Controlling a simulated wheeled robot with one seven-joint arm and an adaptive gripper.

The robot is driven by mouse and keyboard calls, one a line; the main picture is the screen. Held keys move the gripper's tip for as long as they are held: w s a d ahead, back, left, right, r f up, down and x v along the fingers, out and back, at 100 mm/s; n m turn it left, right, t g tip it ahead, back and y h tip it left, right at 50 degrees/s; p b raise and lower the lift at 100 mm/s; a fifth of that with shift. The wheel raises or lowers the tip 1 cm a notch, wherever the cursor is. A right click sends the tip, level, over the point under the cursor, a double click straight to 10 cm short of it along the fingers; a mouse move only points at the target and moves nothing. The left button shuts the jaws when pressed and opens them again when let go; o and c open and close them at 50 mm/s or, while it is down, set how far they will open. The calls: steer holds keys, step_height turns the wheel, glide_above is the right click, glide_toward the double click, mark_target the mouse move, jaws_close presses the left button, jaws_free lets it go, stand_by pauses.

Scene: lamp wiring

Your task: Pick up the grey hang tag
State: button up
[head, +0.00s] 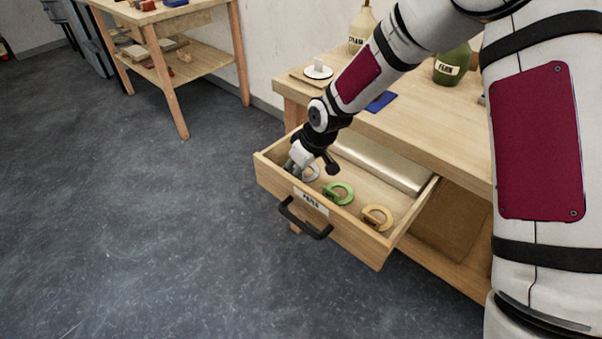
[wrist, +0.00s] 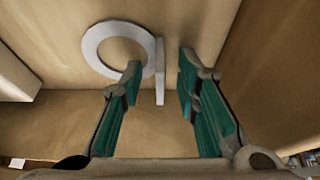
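The grey hang tag (wrist: 91,55) lies in the open drawer, a flat ring with an upright tab (wrist: 160,70) on one side. In the head view the grey tag (head: 314,173) is partly hidden by my gripper (head: 292,170), which reaches down into the drawer's left part. In the wrist view my gripper (wrist: 160,68) is open, its teal-padded fingers on either side of the tab with a gap on both sides. The left fingertip overlaps the ring's edge in the picture. I cannot tell how far the fingertips reach down alongside the tab.
The drawer (head: 338,233) also holds a green tag (head: 340,193) and a yellow tag (head: 377,217) to the right. Its front wall and black handle (head: 305,222) stand close to my gripper. The workbench (head: 440,130) is above and behind.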

jaws_close()
